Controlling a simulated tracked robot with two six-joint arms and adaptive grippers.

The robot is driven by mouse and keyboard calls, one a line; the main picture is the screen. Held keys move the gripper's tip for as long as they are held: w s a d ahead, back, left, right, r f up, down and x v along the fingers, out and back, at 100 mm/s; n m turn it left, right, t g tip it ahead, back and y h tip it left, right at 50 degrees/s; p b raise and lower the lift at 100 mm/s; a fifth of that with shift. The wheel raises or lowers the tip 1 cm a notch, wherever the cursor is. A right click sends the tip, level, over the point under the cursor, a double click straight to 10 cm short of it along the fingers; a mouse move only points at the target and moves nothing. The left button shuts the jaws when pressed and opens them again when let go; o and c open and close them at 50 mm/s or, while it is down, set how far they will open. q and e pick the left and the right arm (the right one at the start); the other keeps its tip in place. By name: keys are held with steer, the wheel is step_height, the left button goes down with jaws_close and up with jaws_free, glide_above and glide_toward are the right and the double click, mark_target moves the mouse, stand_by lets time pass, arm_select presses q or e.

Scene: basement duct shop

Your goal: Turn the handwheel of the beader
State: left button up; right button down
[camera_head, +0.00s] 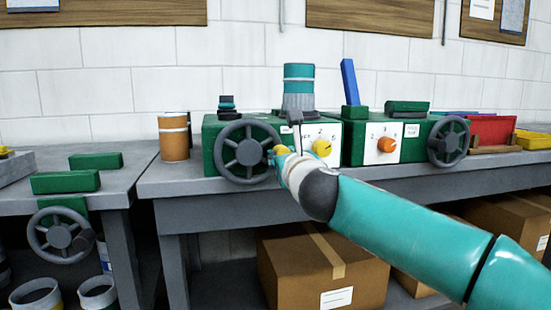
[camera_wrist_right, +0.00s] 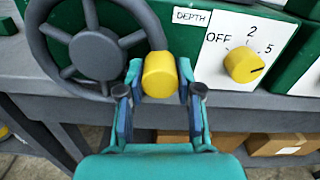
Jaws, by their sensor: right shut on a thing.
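A dark grey spoked handwheel (camera_head: 246,152) is on the front of a green machine (camera_head: 210,132) on the bench. It also shows in the right wrist view (camera_wrist_right: 95,53). A yellow grip (camera_wrist_right: 159,75) sits at the wheel's right side. My right gripper (camera_head: 281,150) reaches in from the lower right and is shut on this grip, one finger on each side. A white panel marked OFF, 2 and 5, with a yellow knob (camera_wrist_right: 244,64), is to the right of the wheel, and a DEPTH label is beside it. My left gripper is not in view.
A second green machine with an orange knob (camera_head: 386,144) and another handwheel (camera_head: 448,141) stands to the right. A further handwheel (camera_head: 61,235) is on the left bench. A brown can (camera_head: 174,137) stands left of the machine. Cardboard boxes (camera_head: 320,270) lie below the bench.

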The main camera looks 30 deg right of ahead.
steer(key=shift+w+f, duration=0.1)
steer(key=shift+f, duration=0.2)
steer(key=c, duration=0.8)
jaws_free()
steer(key=shift+w, duration=0.1)
steer(key=shift+o, duration=0.2)
steer(key=shift+r, duration=0.1)
steer(key=v, duration=1.2)
steer(key=shift+d, duration=0.15)
